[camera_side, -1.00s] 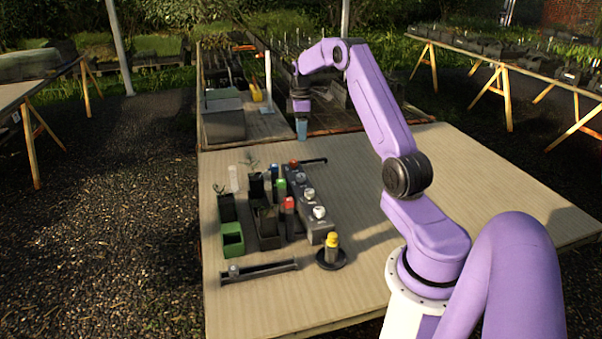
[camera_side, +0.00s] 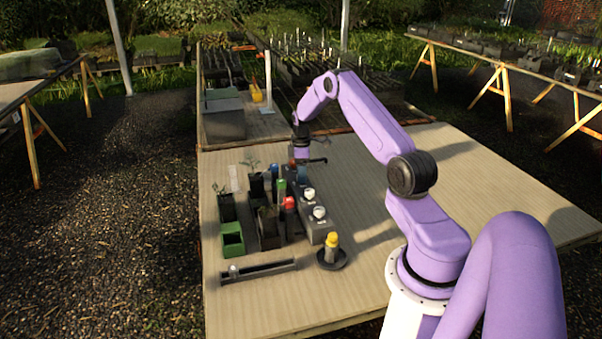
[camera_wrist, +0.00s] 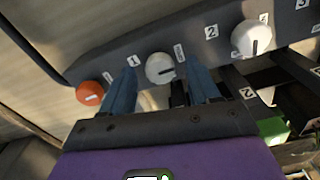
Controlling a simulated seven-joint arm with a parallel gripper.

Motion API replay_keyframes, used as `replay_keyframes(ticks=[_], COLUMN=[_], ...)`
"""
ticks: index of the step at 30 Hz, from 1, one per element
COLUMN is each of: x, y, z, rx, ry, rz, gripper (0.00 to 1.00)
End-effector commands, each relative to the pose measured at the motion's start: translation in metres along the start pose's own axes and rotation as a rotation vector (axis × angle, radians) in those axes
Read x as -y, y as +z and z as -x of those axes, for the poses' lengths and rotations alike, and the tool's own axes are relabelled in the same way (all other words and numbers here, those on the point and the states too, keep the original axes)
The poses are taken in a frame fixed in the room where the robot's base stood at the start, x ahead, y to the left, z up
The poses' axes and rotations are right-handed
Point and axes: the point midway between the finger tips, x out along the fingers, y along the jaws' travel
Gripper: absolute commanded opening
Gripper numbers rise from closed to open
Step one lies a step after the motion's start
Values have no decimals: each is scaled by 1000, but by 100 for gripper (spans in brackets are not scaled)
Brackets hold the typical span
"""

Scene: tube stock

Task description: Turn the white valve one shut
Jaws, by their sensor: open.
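The white valve one (camera_wrist: 160,68) is a round white knob with a dark pointer mark, on a dark grey valve block (camera_wrist: 125,55). In the wrist view the mark points roughly right. My gripper (camera_wrist: 159,72) is open, with one blue finger on each side of this knob in the picture. I cannot tell whether the fingers touch it. In the side view my gripper (camera_side: 301,173) is low over the far end of the block and hides valve one. A second white knob (camera_wrist: 251,38) is to the right in the wrist view, its mark pointing down.
An orange-red knob (camera_wrist: 90,93) is just left of my fingers. Black pots, a green pot (camera_side: 232,239) and red-capped and green-capped tubes crowd beside the block. A yellow-topped piece (camera_side: 332,243) on a round base and a slotted rail (camera_side: 258,270) are nearer. The table's right side is clear.

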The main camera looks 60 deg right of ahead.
Motion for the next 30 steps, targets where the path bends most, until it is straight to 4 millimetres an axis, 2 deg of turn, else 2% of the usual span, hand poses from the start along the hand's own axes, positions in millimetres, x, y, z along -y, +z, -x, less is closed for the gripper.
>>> replay_keyframes(ticks=[11, 16, 17, 30], x=[0, 0, 0, 0], y=[0, 0, 0, 0], z=[-6, -6, -6, -5], rx=[0, 0, 0, 0], ry=[0, 0, 0, 0], rz=[0, 0, 0, -83], gripper=[61, 9, 5, 5])
